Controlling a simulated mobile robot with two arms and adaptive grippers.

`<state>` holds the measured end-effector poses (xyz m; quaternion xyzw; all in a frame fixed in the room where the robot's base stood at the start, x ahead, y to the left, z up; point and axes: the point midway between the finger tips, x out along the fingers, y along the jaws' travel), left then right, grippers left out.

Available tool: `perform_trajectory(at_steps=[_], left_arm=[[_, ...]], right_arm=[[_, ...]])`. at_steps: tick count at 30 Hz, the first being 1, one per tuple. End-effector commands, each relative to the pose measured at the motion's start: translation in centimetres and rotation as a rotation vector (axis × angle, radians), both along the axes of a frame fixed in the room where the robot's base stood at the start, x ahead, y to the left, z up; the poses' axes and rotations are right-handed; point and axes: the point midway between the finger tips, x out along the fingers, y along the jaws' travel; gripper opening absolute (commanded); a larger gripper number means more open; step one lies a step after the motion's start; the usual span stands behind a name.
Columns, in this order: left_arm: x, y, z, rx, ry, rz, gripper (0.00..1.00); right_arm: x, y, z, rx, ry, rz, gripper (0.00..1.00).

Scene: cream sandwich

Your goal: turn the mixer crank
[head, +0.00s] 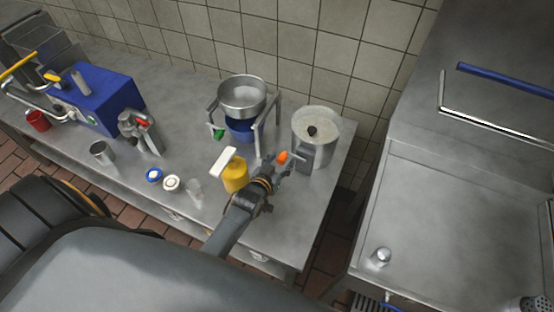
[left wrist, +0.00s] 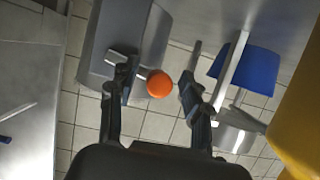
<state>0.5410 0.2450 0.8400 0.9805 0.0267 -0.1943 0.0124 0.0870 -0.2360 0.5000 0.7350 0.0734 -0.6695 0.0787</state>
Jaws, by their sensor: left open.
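The mixer (head: 301,150) is a silver drum with a black-knobbed lid and a grey box on its front, at the right end of the steel counter. Its crank has an orange knob (head: 283,157), which shows as an orange ball in the left wrist view (left wrist: 160,84). The grey box (left wrist: 130,42) and a short metal bar are behind it there. My left gripper (head: 277,166) is open at the knob. In the left wrist view the two fingertips (left wrist: 158,80) stand on either side of the ball, with visible gaps. My right gripper is not in view.
A yellow dispenser (head: 236,177) with a white top stands just left of my left gripper. A metal bowl on a stand (head: 241,96) is behind it. Small jars, a cup and a blue machine (head: 100,99) are further left. A tiled wall closes the back.

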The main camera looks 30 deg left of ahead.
Motion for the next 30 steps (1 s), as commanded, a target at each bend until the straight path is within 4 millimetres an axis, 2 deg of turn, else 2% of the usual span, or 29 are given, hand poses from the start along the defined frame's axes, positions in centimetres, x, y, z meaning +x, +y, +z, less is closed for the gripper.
perform_trajectory(at_steps=[5,12,18,22,30], left_arm=[[-2.1,-0.1,0.7,0.0,0.003,0.0,0.48],[-6.9,-0.4,2.6,0.0,0.003,0.0,0.48],[-9.9,-0.5,3.9,0.0,0.002,0.0,0.48],[-10.7,-0.6,4.4,0.0,0.001,0.0,0.48],[-10.9,-0.6,4.5,0.0,0.0,0.0,0.48]], right_arm=[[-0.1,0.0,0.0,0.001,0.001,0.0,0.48],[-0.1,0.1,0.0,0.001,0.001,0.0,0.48],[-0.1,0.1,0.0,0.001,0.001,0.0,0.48],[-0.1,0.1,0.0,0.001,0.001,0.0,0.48],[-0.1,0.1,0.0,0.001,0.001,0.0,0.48]])
